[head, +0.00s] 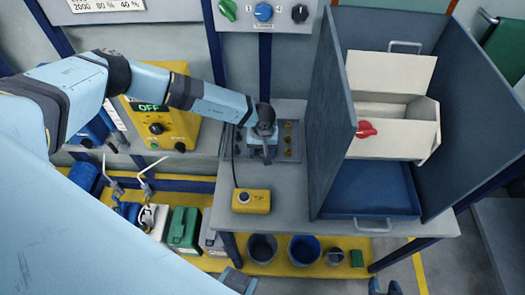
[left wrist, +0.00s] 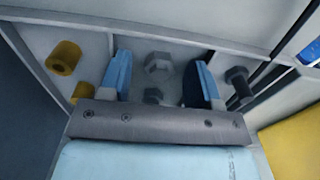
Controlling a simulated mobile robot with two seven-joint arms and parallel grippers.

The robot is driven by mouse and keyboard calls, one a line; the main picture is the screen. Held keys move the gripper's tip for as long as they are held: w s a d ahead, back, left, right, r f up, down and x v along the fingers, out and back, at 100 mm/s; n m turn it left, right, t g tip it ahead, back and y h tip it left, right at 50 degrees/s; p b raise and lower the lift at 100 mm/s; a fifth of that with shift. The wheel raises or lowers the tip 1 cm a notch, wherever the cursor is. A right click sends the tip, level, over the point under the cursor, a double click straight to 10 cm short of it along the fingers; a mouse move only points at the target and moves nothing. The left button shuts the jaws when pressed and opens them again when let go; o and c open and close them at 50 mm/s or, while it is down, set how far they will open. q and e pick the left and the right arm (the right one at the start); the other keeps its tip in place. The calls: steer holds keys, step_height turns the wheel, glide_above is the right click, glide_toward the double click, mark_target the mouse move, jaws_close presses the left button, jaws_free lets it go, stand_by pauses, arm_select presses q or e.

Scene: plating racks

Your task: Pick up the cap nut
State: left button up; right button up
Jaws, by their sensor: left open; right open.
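My left gripper (head: 263,156) reaches down over a shallow parts tray (head: 297,152) on the grey bench. In the left wrist view its two light blue fingers (left wrist: 158,82) are open with nothing held. A larger grey hexagonal piece (left wrist: 158,64) and a smaller, darker one (left wrist: 153,96) lie in the tray between the fingers, apart from them. Either may be the cap nut; I cannot tell which. A dark hex-headed bolt (left wrist: 239,82) lies right of the fingers. My right gripper (head: 312,286) shows only as two widely spaced fingertips at the bottom edge, open.
Brass hollow pieces (left wrist: 64,57) lie left of the fingers, past a divider. A yellow box (head: 251,201) with a cable stands on the bench in front. A tall grey-blue booth (head: 333,120) with a white bin (head: 393,146) stands right. A yellow control unit (head: 178,108) is behind left.

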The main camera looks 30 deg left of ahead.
arm_select(q)
steer(key=shift+c, duration=0.2)
steer(key=c, duration=1)
steer(key=shift+r, duration=0.2)
step_height(320, 180, up, 20)
steer(key=shift+f+b, duration=0.15)
steer(key=shift+b, duration=0.85)
